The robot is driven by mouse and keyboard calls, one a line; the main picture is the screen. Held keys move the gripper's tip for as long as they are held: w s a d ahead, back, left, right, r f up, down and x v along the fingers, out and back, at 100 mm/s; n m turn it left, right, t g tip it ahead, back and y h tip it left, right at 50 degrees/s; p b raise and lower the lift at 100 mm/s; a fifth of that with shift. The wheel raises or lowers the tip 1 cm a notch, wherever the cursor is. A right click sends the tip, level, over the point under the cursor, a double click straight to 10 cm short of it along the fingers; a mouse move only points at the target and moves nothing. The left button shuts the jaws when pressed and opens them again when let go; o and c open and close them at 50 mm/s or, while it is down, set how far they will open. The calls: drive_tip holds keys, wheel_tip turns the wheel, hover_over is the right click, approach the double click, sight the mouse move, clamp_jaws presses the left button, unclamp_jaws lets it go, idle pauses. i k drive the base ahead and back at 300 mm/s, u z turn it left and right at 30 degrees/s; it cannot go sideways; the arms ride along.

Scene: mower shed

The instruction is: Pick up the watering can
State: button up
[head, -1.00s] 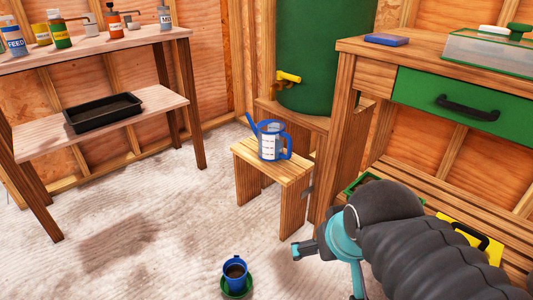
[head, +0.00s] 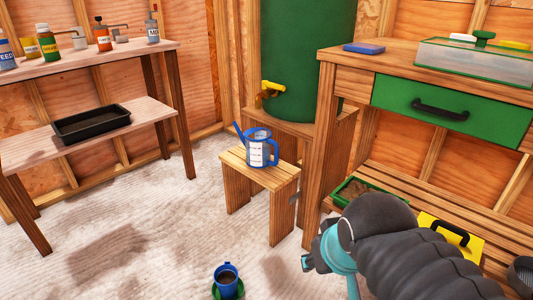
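The watering can (head: 257,153) is blue with a clear, marked body. It stands upright on a small wooden stool (head: 266,176) in the middle of the head view, its spout to the left and its handle to the right. My gripper (head: 307,262) shows only in part at the lower right, in front of and below the stool, well apart from the can. My dark arm hides much of it, so I cannot tell whether its fingers are open or shut.
A blue pot on a green saucer (head: 240,291) sits on the floor at the front. A green barrel with a yellow tap (head: 272,86) stands behind the stool. A workbench (head: 345,86) is on the right, a shelf table (head: 157,107) on the left. Floor left of the stool is clear.

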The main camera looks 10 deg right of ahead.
sight(258, 142)
drive_tip(key=u, duration=0.05)
drive_tip(key=k, duration=1.15)
drive_tip(key=u, duration=0.7)
drive_tip(key=i, duration=1.7)
drive_tip(key=z, duration=0.7)
drive_tip(key=i, duration=0.4)
drive_tip(key=z, duration=0.3)
